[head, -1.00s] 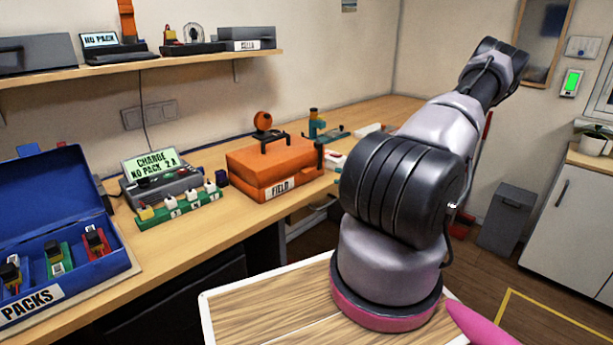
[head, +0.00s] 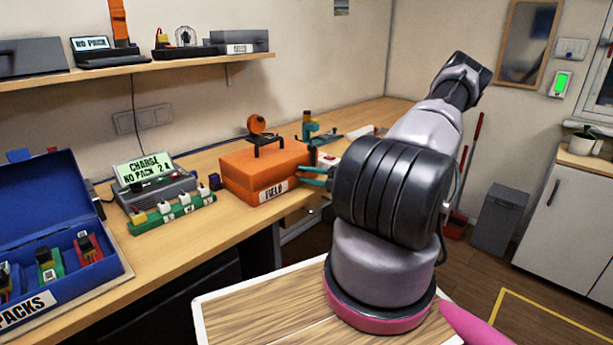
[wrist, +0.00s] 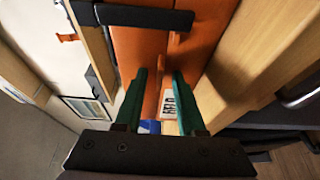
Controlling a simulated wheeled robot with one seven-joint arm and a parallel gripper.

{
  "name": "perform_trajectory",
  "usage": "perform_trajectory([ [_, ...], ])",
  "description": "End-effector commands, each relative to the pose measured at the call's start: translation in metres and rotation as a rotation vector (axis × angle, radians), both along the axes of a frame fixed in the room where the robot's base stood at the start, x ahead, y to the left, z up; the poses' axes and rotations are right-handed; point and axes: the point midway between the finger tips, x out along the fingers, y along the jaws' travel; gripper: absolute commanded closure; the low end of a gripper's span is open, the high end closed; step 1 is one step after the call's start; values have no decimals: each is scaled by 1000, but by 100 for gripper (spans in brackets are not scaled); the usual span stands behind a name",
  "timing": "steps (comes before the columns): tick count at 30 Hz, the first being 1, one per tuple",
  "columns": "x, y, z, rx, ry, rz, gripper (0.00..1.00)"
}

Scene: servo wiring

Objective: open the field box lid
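The field box (head: 262,163) is orange, with a white FIELD label on its front and a black handle on top. It stands on the bench with its lid down. My gripper (head: 302,175) has two teal fingers at the right end of the box, pointing towards it. In the wrist view the fingers (wrist: 159,76) are apart, with the orange box (wrist: 140,45) beyond and between them. Nothing is clearly held. Whether the fingertips touch the box, I cannot tell. My arm hides the rest of the gripper in the head view.
A charger (head: 150,185) with a lit screen and a green strip of plugs (head: 172,215) stand left of the box. The open blue packs box (head: 40,200) is further left. A teal and orange device (head: 310,128) stands behind the box. A shelf (head: 150,68) hangs above.

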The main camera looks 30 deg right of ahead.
Motion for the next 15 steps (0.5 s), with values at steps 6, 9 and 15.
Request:
perform_trajectory([
  [6,0,0,0,0,0,0,88],
  [9,0,0,0,-1,-1,0,100],
  [15,0,0,0,-1,-1,0,100],
])
